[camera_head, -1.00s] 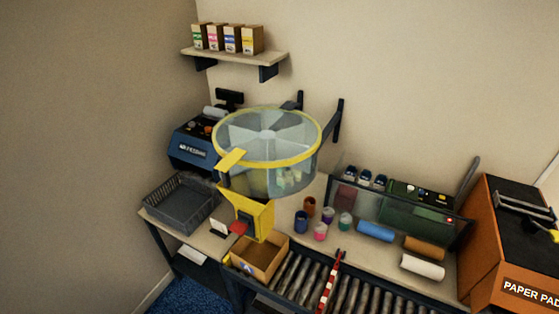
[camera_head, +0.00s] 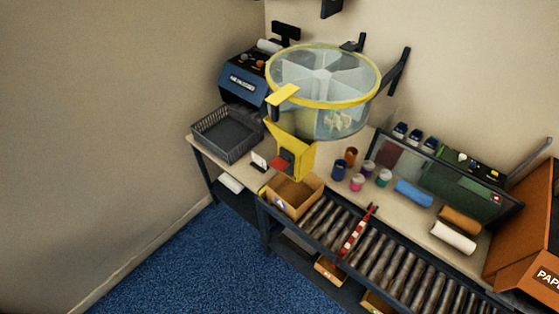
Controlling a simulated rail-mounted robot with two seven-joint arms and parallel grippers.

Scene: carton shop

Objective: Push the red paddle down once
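The red paddle (camera_head: 280,163) sticks out from the front of the yellow chute (camera_head: 293,150) under a round clear hopper (camera_head: 322,78) with a yellow rim. An open cardboard box (camera_head: 292,195) stands just below the chute, at the left end of the roller conveyor. The hopper holds some pale items low on its right side. Neither of my grippers is in view.
A dark mesh tray (camera_head: 228,134) and a blue machine (camera_head: 247,77) stand left of the hopper. Several small jars (camera_head: 357,182) and paper rolls (camera_head: 453,237) lie on the table. A red-and-white striped bar (camera_head: 356,232) crosses the rollers (camera_head: 385,250). The blue carpet (camera_head: 205,265) in front is clear.

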